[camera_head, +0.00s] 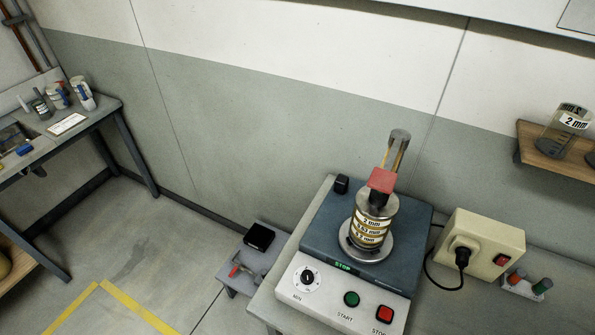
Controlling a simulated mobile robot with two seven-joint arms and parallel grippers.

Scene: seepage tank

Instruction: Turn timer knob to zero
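The timer knob (307,277) is a small black knob on a round white dial marked MIN. It sits at the left of the pale front panel (330,299) of a sieve shaker (320,235). The dial's numbers are too small to read, so I cannot tell the knob's setting. A stack of sieves (370,228) stands clamped on the shaker. Neither of my grippers is in view.
A beige socket box (480,248) with a black plug and red switch stands right of the shaker. A low grey stand (236,284) with a black box (259,237) is on its left. Open floor lies left.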

